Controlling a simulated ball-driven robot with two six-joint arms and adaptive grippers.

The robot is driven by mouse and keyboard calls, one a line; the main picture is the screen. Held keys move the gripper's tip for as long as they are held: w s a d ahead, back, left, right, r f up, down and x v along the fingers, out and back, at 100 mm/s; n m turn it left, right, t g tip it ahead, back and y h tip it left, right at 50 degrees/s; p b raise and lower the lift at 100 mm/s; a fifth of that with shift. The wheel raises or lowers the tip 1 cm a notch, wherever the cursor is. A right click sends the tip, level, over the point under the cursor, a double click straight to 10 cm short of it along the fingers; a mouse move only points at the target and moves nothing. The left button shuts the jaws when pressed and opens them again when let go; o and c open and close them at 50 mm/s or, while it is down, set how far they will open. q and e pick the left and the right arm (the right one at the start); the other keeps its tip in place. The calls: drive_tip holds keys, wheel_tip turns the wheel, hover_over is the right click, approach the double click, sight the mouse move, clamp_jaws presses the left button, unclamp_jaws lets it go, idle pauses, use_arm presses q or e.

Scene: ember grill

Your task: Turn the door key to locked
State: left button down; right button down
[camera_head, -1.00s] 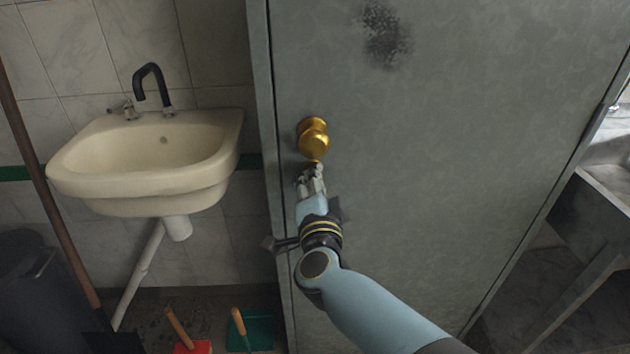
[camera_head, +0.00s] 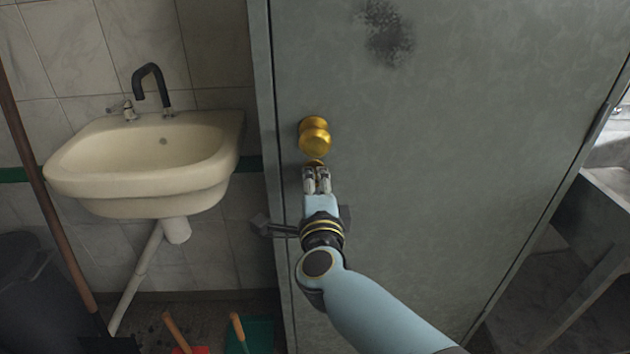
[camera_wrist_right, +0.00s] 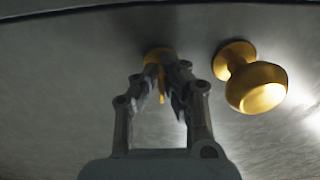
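The grey door (camera_head: 450,140) fills the middle of the head view. Below its round brass knob (camera_head: 314,135) is the brass lock plate (camera_head: 315,163), mostly hidden behind my right gripper (camera_head: 317,173). In the right wrist view, the thin gold door key (camera_wrist_right: 161,85) stands between the fingertips of my right gripper (camera_wrist_right: 163,72), which are close together on either side of it. The fingers look shut on the key. How far the key is turned cannot be told. My left gripper is not in view.
The knob (camera_wrist_right: 256,85) is close beside my right gripper in the wrist view. A cream sink (camera_head: 145,165) with a dark tap (camera_head: 152,80) is left of the door. A wooden pole (camera_head: 45,200) leans at the far left, and a green dustpan (camera_head: 262,333) is on the floor.

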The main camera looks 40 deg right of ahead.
drive_tip(key=shift+w+r, duration=0.1)
drive_tip(key=shift+r, duration=0.1)
drive_tip(key=c, duration=1.5)
unclamp_jaws()
drive_tip(key=shift+f, duration=0.1)
